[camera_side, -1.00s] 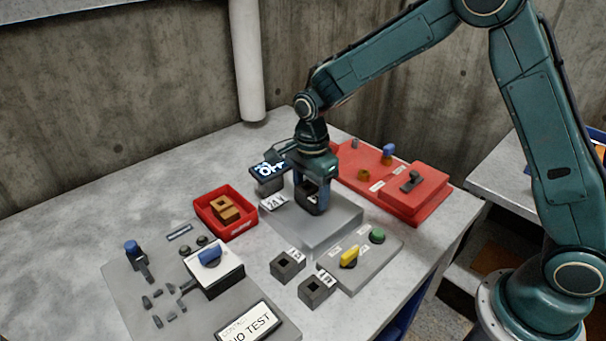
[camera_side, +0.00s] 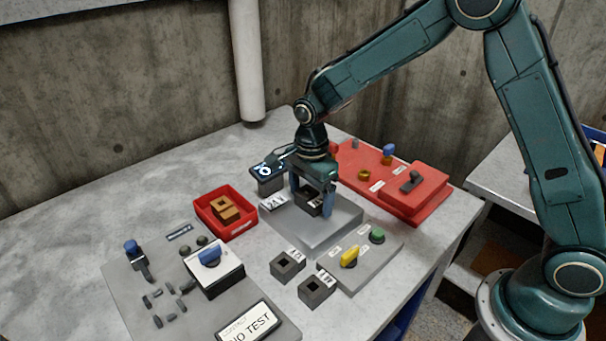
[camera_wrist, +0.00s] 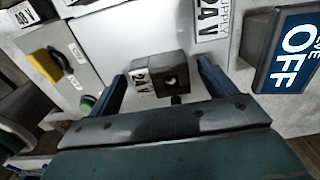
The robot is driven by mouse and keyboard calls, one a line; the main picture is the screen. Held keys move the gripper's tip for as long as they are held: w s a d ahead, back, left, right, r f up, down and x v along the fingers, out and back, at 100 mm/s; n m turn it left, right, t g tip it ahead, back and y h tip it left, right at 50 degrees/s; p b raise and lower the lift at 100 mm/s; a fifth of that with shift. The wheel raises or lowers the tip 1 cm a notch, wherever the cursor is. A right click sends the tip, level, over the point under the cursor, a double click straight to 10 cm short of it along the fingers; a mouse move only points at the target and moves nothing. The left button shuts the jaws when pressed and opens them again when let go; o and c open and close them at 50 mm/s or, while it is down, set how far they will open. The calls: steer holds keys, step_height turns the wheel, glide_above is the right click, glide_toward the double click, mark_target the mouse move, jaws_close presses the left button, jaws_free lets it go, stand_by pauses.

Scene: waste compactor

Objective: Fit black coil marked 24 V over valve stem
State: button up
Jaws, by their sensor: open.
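The black coil marked 24 V (camera_wrist: 160,75) sits on the grey block (camera_wrist: 110,40) in the wrist view, its label on the left. A small bright round tip, apparently the valve stem (camera_wrist: 170,81), shows in the coil's opening, so the coil looks to be around it. How far down it sits is hard to tell. My gripper (camera_wrist: 163,88) is open, one finger on each side of the coil with gaps visible. In the side view my gripper (camera_side: 312,203) points down at the block (camera_side: 335,232), the dark coil (camera_side: 309,199) partly hidden between its fingers.
Two other dark coils (camera_side: 287,265) (camera_side: 316,290) stand on the table in front of the block. An OFF display (camera_side: 268,172) stands close behind left. A red bin (camera_side: 240,232) is left, a red unit (camera_side: 425,205) right, and a grey switch panel (camera_side: 385,255) in front.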

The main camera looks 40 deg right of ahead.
mark_target(314, 195)
steer(key=shift+r, duration=0.1)
step_height(314, 195, up, 14)
steer(key=shift+f, duration=0.2)
stand_by(0.5)
stand_by(0.5)
steer(key=s+d+r+n+t, duration=0.1)
steer(key=s+d+r+n, duration=0.25)
steer(key=s, duration=0.35)
steer(key=s+d+r+n+t, duration=0.2)
steer(key=s+r+n, duration=0.3)
steer(key=s, duration=0.1)
steer(key=s+d+f+n+t, duration=0.2)
steer(key=s+n, duration=0.7)
steer(key=s, duration=0.5)
steer(key=shift+d+t, duration=0.25)
steer(key=shift+t, duration=0.05)
steer(key=shift+f+n, duration=0.1)
steer(key=shift+n, duration=0.15)
steer(key=shift+c, duration=0.4)
